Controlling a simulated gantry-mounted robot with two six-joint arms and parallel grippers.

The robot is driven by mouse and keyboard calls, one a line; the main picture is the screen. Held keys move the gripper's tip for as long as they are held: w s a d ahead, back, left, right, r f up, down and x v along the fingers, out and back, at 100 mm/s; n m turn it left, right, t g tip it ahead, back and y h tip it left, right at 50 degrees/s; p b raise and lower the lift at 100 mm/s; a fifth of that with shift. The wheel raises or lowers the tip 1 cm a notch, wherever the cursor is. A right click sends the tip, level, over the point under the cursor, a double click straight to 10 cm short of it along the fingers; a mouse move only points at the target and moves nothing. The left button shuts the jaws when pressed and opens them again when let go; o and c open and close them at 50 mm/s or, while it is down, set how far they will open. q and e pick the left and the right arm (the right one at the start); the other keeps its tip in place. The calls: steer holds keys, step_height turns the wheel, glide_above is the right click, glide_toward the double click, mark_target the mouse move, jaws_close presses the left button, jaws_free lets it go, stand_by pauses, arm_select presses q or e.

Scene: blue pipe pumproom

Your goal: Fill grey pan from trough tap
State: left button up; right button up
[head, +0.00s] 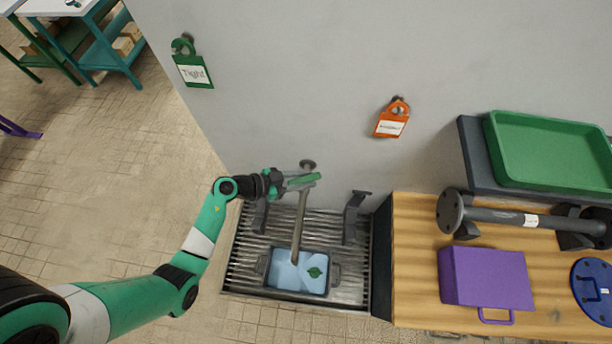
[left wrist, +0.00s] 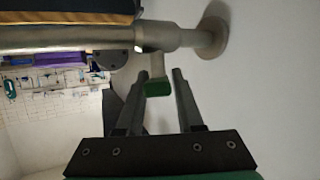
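The grey pan (head: 268,266) sits on the slatted trough (head: 240,270), below the tap (head: 301,222). Its inside shows pale blue, like water, with a green leaf-like shape in it; I cannot tell the level. The tap comes out of the wall and slopes down over the pan. Its green lever (head: 304,180) is at my left gripper (head: 290,183). In the left wrist view the left gripper (left wrist: 164,82) is open, and the lever's green end (left wrist: 158,89) shows between the fingers, closer to the left one. The right gripper is not in view.
Dark brackets (head: 355,215) stand beside the tap. To the right, a wooden bench (head: 415,290) holds a purple box (head: 487,279) and a grey flanged pipe (head: 515,217). A green tray (head: 550,150) lies behind. Green (head: 192,68) and orange (head: 391,120) tags hang on the wall.

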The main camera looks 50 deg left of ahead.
arm_select(q)
steer(key=shift+o, duration=1.2)
steer(key=shift+s, duration=0.1)
steer(key=shift+s+a+r, duration=0.15)
steer(key=shift+s+r, duration=0.05)
steer(key=p+v, duration=0.3)
steer(key=v, duration=0.8)
steer(key=shift+f, duration=0.1)
